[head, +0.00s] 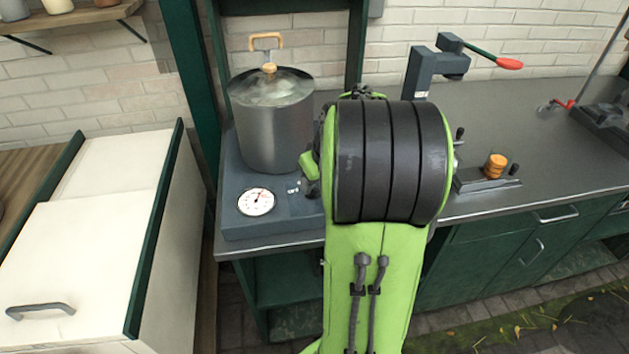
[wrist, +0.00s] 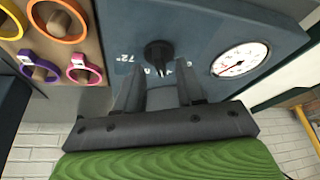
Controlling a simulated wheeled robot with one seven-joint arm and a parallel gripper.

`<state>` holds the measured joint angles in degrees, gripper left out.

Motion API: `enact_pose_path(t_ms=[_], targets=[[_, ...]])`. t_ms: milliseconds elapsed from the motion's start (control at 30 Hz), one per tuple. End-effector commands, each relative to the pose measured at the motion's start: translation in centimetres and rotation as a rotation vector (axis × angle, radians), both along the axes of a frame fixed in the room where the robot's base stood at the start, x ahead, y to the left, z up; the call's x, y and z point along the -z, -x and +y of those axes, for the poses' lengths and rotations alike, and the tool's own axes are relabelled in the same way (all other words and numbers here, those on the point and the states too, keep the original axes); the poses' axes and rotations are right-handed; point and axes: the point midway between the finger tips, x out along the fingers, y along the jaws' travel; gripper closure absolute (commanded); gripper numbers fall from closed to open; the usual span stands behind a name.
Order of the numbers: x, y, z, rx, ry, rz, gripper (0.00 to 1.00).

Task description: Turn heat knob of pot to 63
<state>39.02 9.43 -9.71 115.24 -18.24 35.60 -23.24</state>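The grey metal pot (head: 272,125) with a glassy lid stands on a dark blue-grey heater base (head: 285,222) on the counter. A round white dial gauge (head: 256,201) is on the base; it also shows in the wrist view (wrist: 240,60), its reading too small to tell. The dark heat knob (wrist: 158,54) is on the base panel in the wrist view, with white numbers, one reading 72, beside it. My gripper (wrist: 158,66) is open, its two fingers apart, tips close to the knob; I cannot tell whether they touch it. My arm hides the knob in the head view.
Coloured rings (wrist: 80,68) hang on a wooden peg board in the wrist view. A lever device with a red handle (head: 509,63) and a small fixture with an orange knob (head: 495,165) are on the counter to the right. A white cabinet (head: 85,250) stands at left.

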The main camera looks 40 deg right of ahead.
Motion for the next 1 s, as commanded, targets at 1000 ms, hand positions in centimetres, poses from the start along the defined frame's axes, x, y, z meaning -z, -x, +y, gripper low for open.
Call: enact_pose_path(t_ms=[1000], targets=[[-13.0, 5.2, 1.1, 0.0, 0.001, -0.002, 0.62]])
